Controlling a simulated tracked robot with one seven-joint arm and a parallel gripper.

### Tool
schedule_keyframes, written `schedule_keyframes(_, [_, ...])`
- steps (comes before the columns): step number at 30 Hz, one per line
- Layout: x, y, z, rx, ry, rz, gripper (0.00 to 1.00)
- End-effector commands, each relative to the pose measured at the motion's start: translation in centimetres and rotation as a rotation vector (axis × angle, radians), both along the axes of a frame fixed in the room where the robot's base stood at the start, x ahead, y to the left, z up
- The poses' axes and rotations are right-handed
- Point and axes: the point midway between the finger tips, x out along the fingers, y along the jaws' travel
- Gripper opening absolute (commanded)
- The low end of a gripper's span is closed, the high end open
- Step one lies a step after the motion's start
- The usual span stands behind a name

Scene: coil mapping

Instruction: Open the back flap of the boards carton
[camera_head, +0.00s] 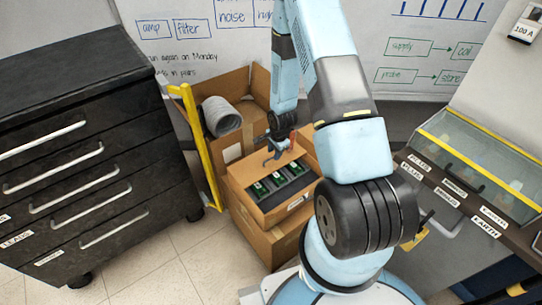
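The boards carton (270,216) is a brown cardboard box on top of another carton, left of my arm. Its top is at least partly open, and several green boards stand in dark slots inside. Brown cardboard (243,172) shows along its back edge; I cannot tell how far the back flap is folded. My gripper (277,156) is over the back part of the carton, pointing down. Its fingers are small and dark here, and I cannot tell whether they touch the flap or are open. My arm hides part of the carton's right side.
A taller open carton with a grey coiled hose (221,116) stands behind. A yellow hand-truck frame (200,140) runs along the left, beside a black drawer cabinet (85,150). A clear-lidded bench case (475,165) is at right. Tiled floor (165,260) is free in front.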

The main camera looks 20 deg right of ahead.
Motion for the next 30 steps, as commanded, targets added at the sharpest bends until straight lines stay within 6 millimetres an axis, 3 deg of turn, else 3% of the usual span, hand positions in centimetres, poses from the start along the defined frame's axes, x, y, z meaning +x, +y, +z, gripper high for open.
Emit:
schedule_keyframes(9, [0.5, 0.1, -2.5, -0.001, 0.000, 0.000, 0.36])
schedule_keyframes(19, [0.5, 0.1, -2.7, -0.001, -0.001, 0.000, 0.36])
schedule_keyframes(30, [0.5, 0.1, -2.6, -0.001, 0.000, -0.001, 0.01])
